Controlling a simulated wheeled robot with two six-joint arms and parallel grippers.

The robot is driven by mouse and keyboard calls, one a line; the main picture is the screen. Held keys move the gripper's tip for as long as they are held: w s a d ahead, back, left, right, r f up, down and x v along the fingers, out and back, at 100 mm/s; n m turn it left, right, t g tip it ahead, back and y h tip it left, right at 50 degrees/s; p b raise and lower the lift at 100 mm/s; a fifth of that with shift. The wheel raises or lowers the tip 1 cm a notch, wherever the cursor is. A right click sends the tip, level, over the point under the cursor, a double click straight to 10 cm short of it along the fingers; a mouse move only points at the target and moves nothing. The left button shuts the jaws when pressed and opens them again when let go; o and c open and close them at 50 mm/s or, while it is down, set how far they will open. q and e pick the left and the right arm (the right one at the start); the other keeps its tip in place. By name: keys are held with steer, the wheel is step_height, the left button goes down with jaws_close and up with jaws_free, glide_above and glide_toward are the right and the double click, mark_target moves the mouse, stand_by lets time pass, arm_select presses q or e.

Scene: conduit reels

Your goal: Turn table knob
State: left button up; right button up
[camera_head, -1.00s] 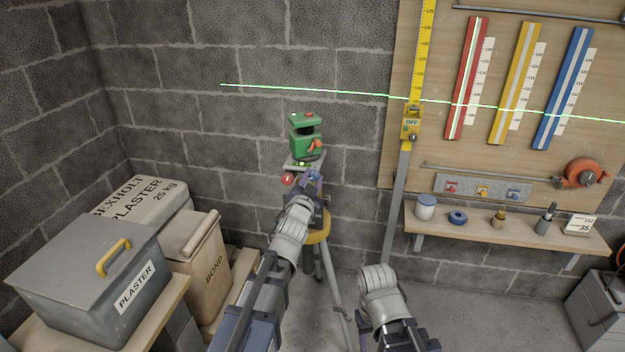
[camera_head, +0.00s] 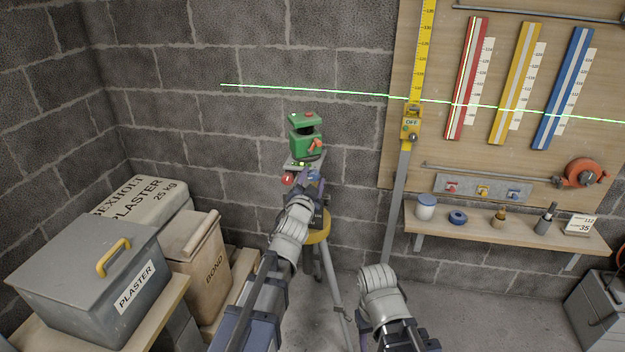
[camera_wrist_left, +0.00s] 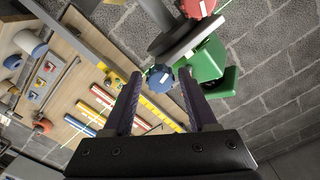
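A green laser level (camera_head: 306,138) stands on a small metal table (camera_head: 300,163) on a tripod. A red knob (camera_head: 287,180) and a blue knob (camera_head: 313,176) sit at the table's near side. In the left wrist view the blue knob (camera_wrist_left: 160,77) lies between the tips of my left gripper (camera_wrist_left: 161,80), with a gap to each finger. The red knob (camera_wrist_left: 197,7) is farther up and clear of the fingers. In the head view my left gripper (camera_head: 314,190) is just below the blue knob. My right arm is low at centre right; its fingers are not clearly seen.
A green laser line crosses the wall and the board. A yellow staff (camera_head: 423,60) stands right of the tripod (camera_head: 330,275). A shelf (camera_head: 505,232) holds small items. A grey plaster box (camera_head: 85,265) and bags stand at the left.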

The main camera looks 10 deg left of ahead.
arm_select(q)
steer(key=shift+o, duration=0.5)
steer(key=s, duration=0.7)
steer(key=shift+s, duration=0.4)
steer(key=shift+a, duration=0.1)
